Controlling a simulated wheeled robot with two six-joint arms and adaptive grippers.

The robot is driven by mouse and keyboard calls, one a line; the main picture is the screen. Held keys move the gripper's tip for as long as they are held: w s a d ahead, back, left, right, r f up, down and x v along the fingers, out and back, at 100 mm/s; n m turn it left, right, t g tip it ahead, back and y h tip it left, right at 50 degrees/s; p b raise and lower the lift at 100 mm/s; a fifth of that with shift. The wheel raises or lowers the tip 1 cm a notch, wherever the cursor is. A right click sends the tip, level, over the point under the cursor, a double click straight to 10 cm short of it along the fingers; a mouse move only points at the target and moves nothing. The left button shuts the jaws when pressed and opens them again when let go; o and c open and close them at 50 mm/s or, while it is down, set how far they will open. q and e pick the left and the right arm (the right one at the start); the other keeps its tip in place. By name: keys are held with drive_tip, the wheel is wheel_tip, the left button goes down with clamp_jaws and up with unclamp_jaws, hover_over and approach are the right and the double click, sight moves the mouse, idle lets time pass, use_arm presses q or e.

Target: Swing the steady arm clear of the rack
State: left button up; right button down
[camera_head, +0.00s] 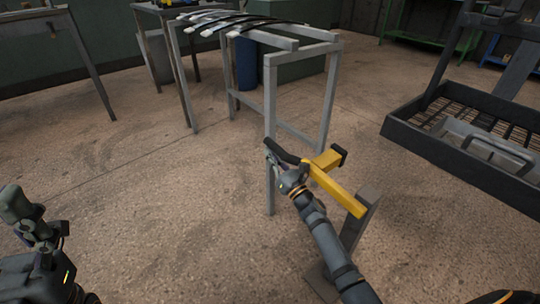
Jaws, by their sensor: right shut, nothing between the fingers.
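The steady arm (338,186) is a yellow bar on a grey post (357,222) standing on the floor, with a short yellow stub capped in black and a black bar at its far end. That far end lies in front of a leg of the grey metal rack (270,105); I cannot tell whether they touch. My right gripper (272,158) is shut, beside the black bar, with nothing between its fingers. My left gripper (40,225) is at the lower left, far from the rack; its fingers are not clear.
Several dark strips with pale ends (245,24) lie across the rack's top. A dark tray (440,150) with a grille stands at the right. A blue bin (246,65) is behind the rack. The floor left of the rack is clear.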

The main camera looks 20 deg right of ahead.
sight(270, 147)
drive_tip(key=shift+w+a+r, duration=0.1)
drive_tip(key=shift+w, duration=0.15)
wheel_tip(270, 147, up, 3)
drive_tip(key=shift+p, duration=1.05)
